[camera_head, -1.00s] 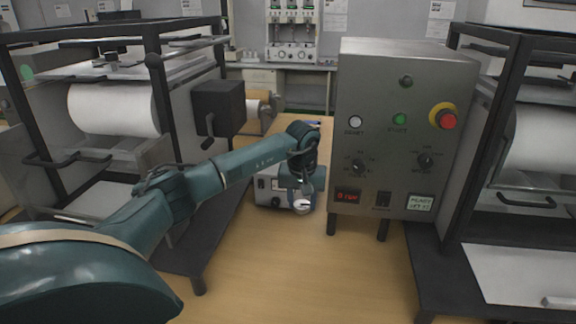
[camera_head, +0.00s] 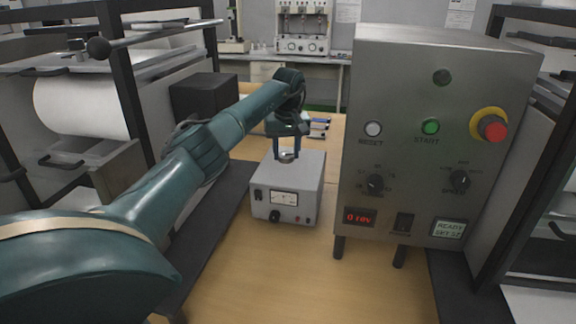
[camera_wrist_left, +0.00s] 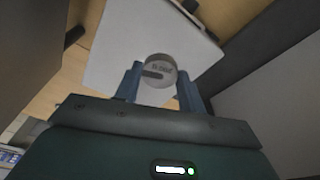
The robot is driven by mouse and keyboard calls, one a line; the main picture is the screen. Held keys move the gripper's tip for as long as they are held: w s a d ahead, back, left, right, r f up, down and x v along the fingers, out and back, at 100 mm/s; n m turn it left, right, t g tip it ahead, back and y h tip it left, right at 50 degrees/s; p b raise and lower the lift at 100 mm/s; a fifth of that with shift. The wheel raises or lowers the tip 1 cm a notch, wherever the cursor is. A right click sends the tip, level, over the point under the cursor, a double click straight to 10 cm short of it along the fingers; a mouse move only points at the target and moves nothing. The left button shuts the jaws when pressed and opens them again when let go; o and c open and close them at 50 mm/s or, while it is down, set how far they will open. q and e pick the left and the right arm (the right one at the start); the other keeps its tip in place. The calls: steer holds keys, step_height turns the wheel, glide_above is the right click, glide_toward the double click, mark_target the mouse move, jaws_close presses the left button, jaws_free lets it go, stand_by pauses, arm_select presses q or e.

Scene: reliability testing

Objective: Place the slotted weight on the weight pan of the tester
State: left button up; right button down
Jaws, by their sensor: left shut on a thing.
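The slotted weight (camera_wrist_left: 160,70) is a small round metal disc with a dark slot and faint marking on its face. My left gripper (camera_head: 287,154) is shut on it, with one blue finger on each side in the left wrist view (camera_wrist_left: 162,88). In the head view the weight (camera_head: 287,156) shows as a small pale disc between the fingertips, over the top of a grey meter box. I cannot tell how far above the box it is. A tester (camera_head: 128,95) with a paper roll and a lever arm stands at left. I cannot clearly make out its weight pan. My right gripper is not in view.
The grey meter box (camera_head: 312,175) sits on the wooden bench (camera_head: 310,270). A tall metal control cabinet (camera_head: 400,100) with a red stop button stands close on the right. A black block (camera_head: 203,95) is beside my left arm. The bench's front middle is clear.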

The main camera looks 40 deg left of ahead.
mark_target(287, 176)
arm_select(q)
steer(key=shift+f, duration=2.45)
steer(key=shift+f, duration=0.1)
steer(key=o, duration=1.1)
